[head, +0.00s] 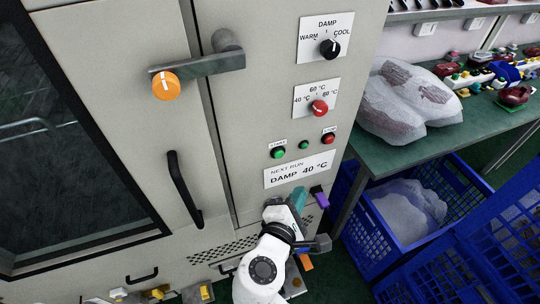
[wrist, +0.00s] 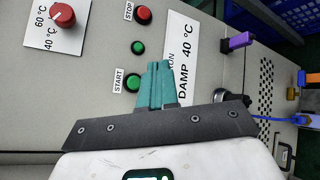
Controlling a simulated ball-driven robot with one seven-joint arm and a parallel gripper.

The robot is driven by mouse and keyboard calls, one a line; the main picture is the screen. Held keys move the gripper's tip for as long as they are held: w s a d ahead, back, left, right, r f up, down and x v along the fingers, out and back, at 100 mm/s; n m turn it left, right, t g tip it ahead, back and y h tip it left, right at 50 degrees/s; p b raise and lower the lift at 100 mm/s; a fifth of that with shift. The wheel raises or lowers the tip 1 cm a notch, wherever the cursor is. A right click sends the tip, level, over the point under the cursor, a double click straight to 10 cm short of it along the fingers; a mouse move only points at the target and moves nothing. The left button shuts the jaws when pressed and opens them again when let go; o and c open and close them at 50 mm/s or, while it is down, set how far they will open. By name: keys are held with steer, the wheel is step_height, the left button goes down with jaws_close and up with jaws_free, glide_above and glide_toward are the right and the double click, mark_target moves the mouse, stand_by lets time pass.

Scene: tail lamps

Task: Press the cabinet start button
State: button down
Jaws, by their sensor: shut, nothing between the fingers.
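The start button (head: 278,152) is a green round button on the grey cabinet panel, under a START label and left of a small green lamp. It also shows in the wrist view (wrist: 132,83), just left of my fingers. My gripper (head: 300,192) has teal fingers, shut together and empty. In the head view its tips are below the button, by the lower edge of the DAMP 40 °C label (head: 300,170). In the wrist view my gripper (wrist: 158,66) covers part of that label. I cannot tell how far the tips are from the panel.
A red stop button (head: 328,138) sits right of the start button. Above are a red temperature knob (head: 319,107) and a black knob (head: 330,47). A lever handle (head: 200,66) juts out at upper left. A purple tab (head: 320,198) is right of my gripper. A blue crate (head: 385,243) stands beside the cabinet.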

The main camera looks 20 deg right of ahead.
mark_target(279, 154)
steer(key=w+b, duration=0.2)
steer(key=w, duration=0.6)
steer(key=shift+w+b, duration=0.4)
steer(key=shift+w, duration=0.15)
stand_by(1.8)
steer(key=shift+w, duration=0.3)
steer(key=shift+w, duration=0.45)
stand_by(0.8)
steer(key=shift+s, duration=0.15)
steer(key=shift+s+p, duration=0.45)
steer(key=shift+s, duration=0.3)
